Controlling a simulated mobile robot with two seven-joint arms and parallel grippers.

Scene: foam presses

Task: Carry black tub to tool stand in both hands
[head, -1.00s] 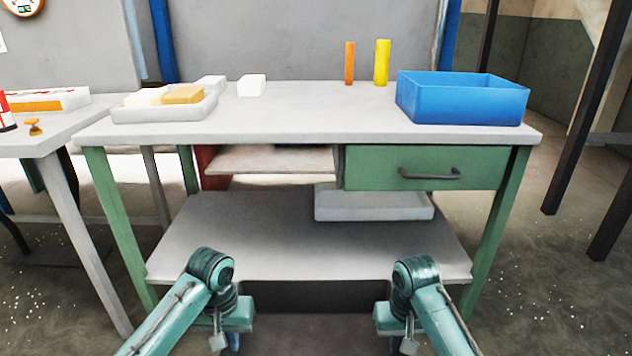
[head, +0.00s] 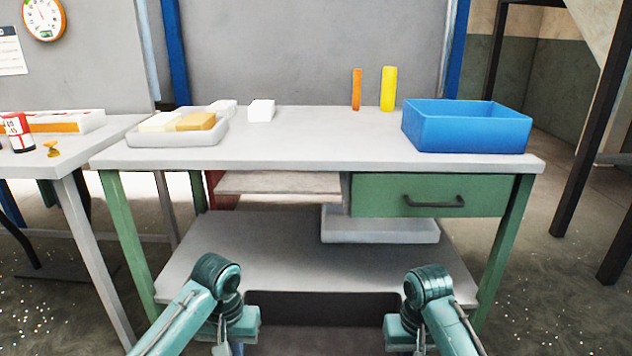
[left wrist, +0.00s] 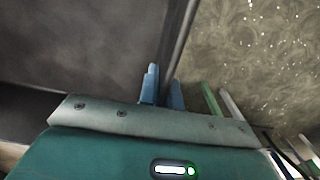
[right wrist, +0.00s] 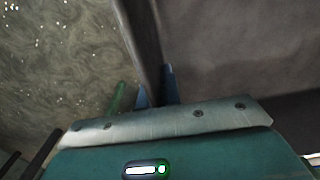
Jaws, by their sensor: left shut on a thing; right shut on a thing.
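The black tub (head: 322,305) is low in the head view, between my two forearms, its dark far wall showing and its near part cut off by the frame. My left gripper (left wrist: 162,90) is shut on the tub's side wall; the tub (left wrist: 75,50) fills the left of the left wrist view. My right gripper (right wrist: 156,90) is shut on the opposite wall; the tub (right wrist: 225,45) fills the right of the right wrist view. In the head view the fingertips are hidden. I cannot tell which furniture is the tool stand.
A grey-topped bench (head: 300,150) with green legs, a drawer and a lower shelf (head: 270,255) stands ahead. On it are a blue bin (head: 465,130), a white tray (head: 180,138), and orange and yellow cylinders (head: 388,88). A second table (head: 80,150) is left. Dark posts (head: 595,130) stand right.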

